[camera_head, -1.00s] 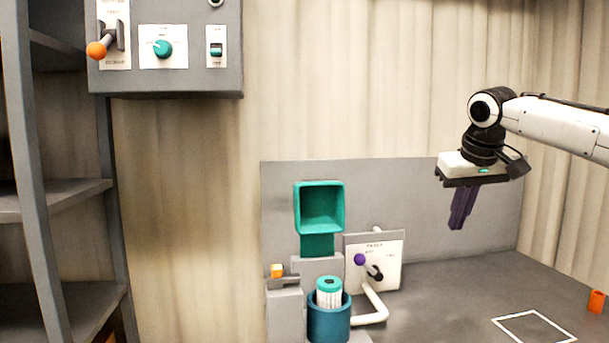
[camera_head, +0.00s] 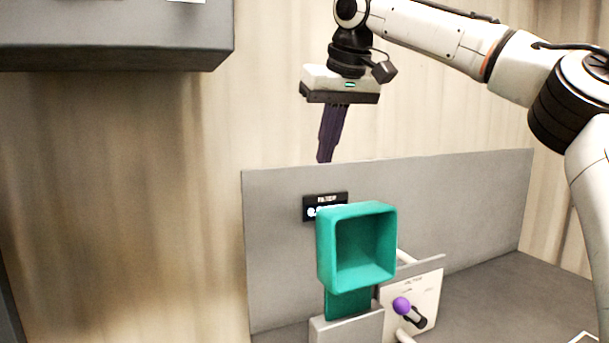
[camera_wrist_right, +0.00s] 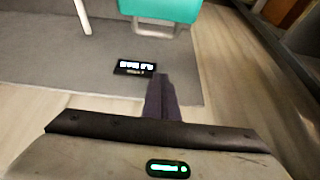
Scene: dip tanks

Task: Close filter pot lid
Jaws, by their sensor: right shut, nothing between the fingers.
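The filter pot lid (camera_head: 357,248) is a teal, box-like, hollow lid standing raised and open on a grey bracket (camera_head: 346,328) in the head view. Its teal edge also shows at the top of the right wrist view (camera_wrist_right: 160,8). The pot below it is out of the frame. My right gripper (camera_head: 325,160) hangs above and slightly left of the lid, apart from it, with its dark purple fingers together and empty. In the right wrist view the closed fingers (camera_wrist_right: 161,85) point toward the grey back panel. My left gripper is not in view.
A small black display (camera_head: 323,204) is on the grey back panel (camera_head: 280,240) behind the lid. A white plate with a purple-knobbed lever (camera_head: 402,305) stands right of the lid. A grey control box (camera_head: 115,40) overhangs at upper left. The wall space around my gripper is clear.

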